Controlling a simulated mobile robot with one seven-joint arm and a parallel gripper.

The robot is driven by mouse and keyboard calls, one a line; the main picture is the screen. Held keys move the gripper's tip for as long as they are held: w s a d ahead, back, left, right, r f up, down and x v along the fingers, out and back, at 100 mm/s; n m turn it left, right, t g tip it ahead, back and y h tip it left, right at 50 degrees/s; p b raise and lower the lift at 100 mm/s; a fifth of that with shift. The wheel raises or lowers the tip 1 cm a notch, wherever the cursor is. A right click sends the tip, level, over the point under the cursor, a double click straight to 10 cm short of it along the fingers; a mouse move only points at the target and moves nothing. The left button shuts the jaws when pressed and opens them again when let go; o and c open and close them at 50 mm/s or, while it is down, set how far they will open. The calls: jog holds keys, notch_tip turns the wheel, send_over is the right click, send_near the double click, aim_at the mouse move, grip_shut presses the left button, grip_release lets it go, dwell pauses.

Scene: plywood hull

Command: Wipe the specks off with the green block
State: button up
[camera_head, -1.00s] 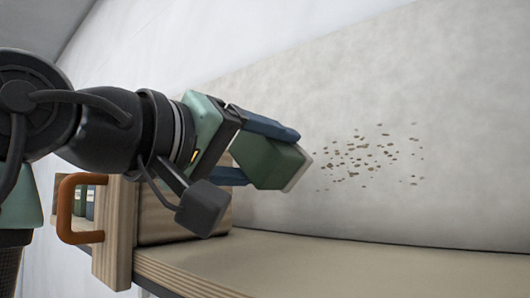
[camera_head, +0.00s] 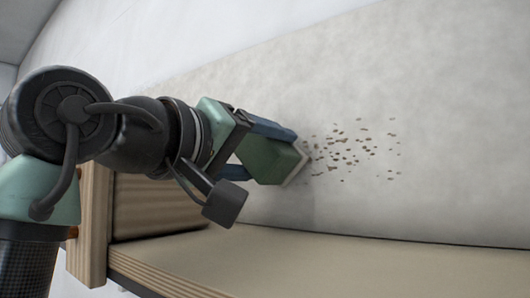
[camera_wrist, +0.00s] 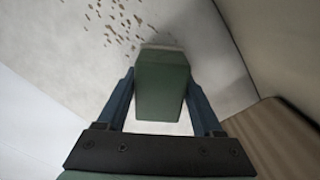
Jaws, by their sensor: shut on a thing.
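My gripper (camera_head: 268,152) is shut on the green block (camera_head: 270,160), which has a pale pad on its front face. The block also shows in the wrist view (camera_wrist: 162,85), between the two blue fingers. Brown specks (camera_head: 350,150) are scattered on the pale grey wall panel (camera_head: 440,100), just right of the block in the head view. In the wrist view the specks (camera_wrist: 117,22) lie ahead and to the left of the block. The pad is close to the wall at the left edge of the specks; I cannot tell whether it touches.
A plywood shelf or counter (camera_head: 260,265) runs along below the panel, and its top is clear there. A wooden box-like piece (camera_head: 155,205) stands at the left under my arm. The panel right of the specks is free.

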aim_at(399, 149)
jog(key=shift+p+x, duration=0.45)
jog(key=shift+x, duration=0.55)
dwell(0.3)
jog(key=shift+s+d+b, duration=0.6)
jog(key=shift+s+d, duration=0.6)
jog(key=shift+d, duration=0.25)
